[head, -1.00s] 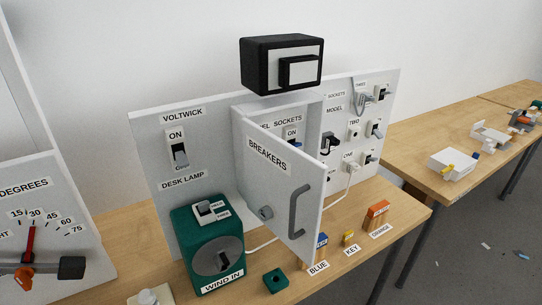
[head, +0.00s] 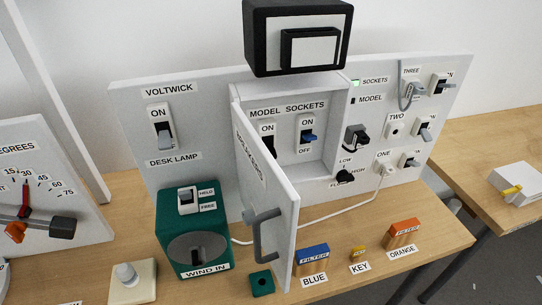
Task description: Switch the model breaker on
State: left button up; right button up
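The breaker cupboard (head: 342,128) is in the middle of the grey-white panel, with its BREAKERS door (head: 274,190) standing open towards me. Inside, under the words MODEL SOCKETS, are two switches. The left one, the model breaker (head: 267,140), has a dark toggle; the door hides its lower part, so I cannot tell its position. The right one, the sockets breaker (head: 308,134), has a blue toggle between ON and OFF labels. Right of the cupboard, the SOCKETS lamp (head: 355,83) glows green and the MODEL lamp (head: 353,100) is dark. Neither gripper is in view.
The door's grey handle (head: 263,235) juts out at the front. A green wind-in box (head: 195,235) stands left of the door. Blue (head: 312,259) and orange (head: 403,233) filters and a yellow key (head: 358,253) are on the table. A black box (head: 297,38) is above the panel.

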aim_at(269, 146)
jog(key=i, duration=0.4)
jog(key=k+l, duration=0.15)
jog(key=l, duration=0.25)
jog(key=k+l, duration=0.1)
jog(key=l, duration=0.35)
jog(key=k+l, duration=0.15)
jog(key=l, duration=0.25)
jog(key=k+l+u, duration=0.1)
jog(key=l, duration=0.3)
jog(key=k+l, duration=0.15)
jog(key=l, duration=0.25)
jog(key=k+l, duration=0.15)
jog(key=l, duration=0.25)
